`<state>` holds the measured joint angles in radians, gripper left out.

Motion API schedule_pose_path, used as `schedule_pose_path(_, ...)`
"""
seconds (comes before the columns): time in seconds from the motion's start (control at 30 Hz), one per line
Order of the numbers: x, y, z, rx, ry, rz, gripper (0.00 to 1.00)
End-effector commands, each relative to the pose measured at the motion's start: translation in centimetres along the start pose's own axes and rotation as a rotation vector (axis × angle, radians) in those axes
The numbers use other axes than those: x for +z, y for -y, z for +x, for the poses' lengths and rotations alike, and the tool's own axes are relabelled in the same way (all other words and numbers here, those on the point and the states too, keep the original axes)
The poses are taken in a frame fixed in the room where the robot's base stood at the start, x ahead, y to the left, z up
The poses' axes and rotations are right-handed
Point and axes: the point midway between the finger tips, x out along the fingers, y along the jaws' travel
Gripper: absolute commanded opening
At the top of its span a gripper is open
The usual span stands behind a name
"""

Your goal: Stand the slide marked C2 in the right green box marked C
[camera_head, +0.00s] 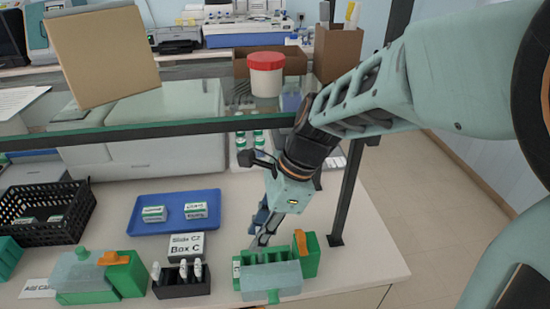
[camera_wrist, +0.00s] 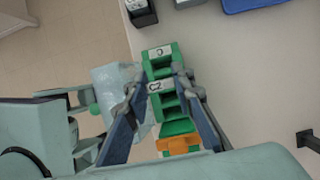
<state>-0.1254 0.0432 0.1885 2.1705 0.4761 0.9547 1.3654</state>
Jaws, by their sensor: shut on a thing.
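The slide marked C2 (camera_wrist: 155,87) shows its white end label between my fingertips in the wrist view. My gripper (camera_wrist: 161,82) is shut on it, with a finger on each side. The slide is over the open slots of the right green box (camera_wrist: 163,66); I cannot tell how deep it sits. The mark on the box end is too small to read surely. In the head view my gripper (camera_head: 261,236) points down at the back of the right green box (camera_head: 272,278), whose pale lid is swung open toward the front. The slide is hidden there.
A left green box (camera_head: 128,278) and a black rack (camera_head: 182,290) with several slides stand to the left. Behind are a sign (camera_head: 186,247), a blue tray (camera_head: 150,226) and a black basket (camera_head: 70,220). A glass shelf (camera_head: 200,122) and its post (camera_head: 347,195) are near my arm.

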Motion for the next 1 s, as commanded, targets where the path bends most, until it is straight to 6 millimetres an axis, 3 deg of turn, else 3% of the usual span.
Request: schedule_pose_path(1.0,-1.9,0.0,4.8,0.000,0.000,0.000,0.00)
